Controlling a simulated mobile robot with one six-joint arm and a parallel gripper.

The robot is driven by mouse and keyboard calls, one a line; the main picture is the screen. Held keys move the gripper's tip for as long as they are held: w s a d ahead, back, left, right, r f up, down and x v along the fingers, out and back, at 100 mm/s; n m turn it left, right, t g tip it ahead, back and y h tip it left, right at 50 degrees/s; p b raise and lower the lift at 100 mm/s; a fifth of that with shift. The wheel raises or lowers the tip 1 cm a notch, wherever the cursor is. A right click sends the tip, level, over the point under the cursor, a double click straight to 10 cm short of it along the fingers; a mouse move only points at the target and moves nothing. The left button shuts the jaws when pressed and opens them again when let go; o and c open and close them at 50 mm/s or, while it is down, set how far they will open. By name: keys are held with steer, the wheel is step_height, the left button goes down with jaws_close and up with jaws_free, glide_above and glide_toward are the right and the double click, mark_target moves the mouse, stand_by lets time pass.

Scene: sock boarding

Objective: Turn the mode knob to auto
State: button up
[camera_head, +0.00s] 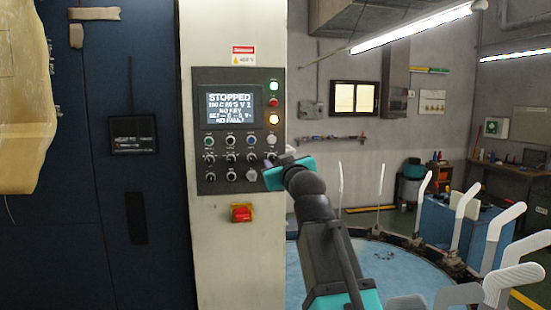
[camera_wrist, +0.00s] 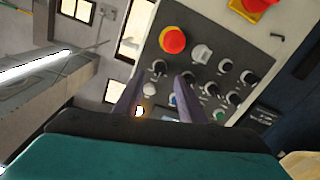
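The control panel (camera_head: 215,187) is dark grey, with several small knobs and buttons in rows below a lit screen (camera_head: 231,106). The labels are too small to tell which knob is the mode knob.
A red mushroom button (camera_wrist: 173,40) and a white knob (camera_wrist: 201,53) are close to the fingertips. A red and yellow switch (camera_head: 241,213) is below the panel. White boards (camera_head: 465,202) stand around a blue round floor (camera_head: 400,265) at right.

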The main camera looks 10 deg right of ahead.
mark_target(274, 159)
steer(key=shift+w+a+p, duration=0.1)
steer(key=shift+w+p, duration=0.35)
steer(key=shift+w, duration=1.9)
jaws_close()
